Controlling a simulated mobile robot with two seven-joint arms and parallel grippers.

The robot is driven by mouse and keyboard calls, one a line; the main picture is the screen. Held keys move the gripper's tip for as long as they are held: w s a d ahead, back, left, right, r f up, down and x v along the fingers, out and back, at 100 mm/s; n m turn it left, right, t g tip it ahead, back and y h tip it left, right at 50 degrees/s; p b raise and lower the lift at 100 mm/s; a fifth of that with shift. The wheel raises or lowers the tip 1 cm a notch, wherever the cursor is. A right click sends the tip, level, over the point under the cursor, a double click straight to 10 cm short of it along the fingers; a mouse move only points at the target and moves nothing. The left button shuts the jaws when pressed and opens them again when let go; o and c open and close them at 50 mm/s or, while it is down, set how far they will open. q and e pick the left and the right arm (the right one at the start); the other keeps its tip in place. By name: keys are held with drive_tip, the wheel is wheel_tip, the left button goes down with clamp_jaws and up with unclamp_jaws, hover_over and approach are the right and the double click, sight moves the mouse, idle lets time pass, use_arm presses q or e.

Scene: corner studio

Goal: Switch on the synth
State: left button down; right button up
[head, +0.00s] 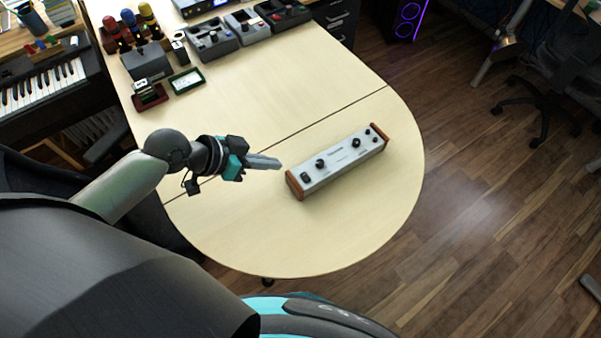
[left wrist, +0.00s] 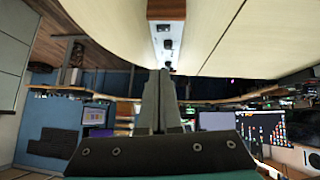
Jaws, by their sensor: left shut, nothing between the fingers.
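The synth (head: 336,163) is a long grey-white box with wooden end cheeks and several black knobs and switches. It lies at a slant on the rounded end of the pale table. A black rocker-like switch (head: 305,177) sits near its left end. My left gripper (head: 280,164) is shut and empty, just left of the synth's near left end, apart from it. In the left wrist view the shut fingers (left wrist: 160,85) point toward the synth (left wrist: 168,40), whose wooden end is at the top. My right gripper is not in view.
The pale table (head: 260,235) is bare around the synth. Grey boxes with pedals (head: 212,40), a green-framed item (head: 187,80) and coloured bottles (head: 128,22) stand at the back. A keyboard (head: 42,85) is at the left. Wooden floor lies to the right.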

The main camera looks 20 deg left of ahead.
use_arm(q)
drive_tip(key=b, duration=0.2)
hover_over(305, 177)
drive_tip(key=s, duration=0.1)
drive_tip(key=f, duration=0.7)
drive_tip(key=shift+a+f, duration=0.1)
drive_tip(key=shift+a, duration=0.2)
drive_tip(key=f, duration=0.2)
drive_tip(key=shift+s+f+b, duration=0.3)
drive_tip(key=shift+f, duration=0.5)
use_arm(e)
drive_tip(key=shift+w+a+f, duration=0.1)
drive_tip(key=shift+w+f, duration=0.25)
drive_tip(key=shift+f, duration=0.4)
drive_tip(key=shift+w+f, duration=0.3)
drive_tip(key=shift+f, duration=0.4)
use_arm(q)
drive_tip(key=shift+s+f, duration=0.1)
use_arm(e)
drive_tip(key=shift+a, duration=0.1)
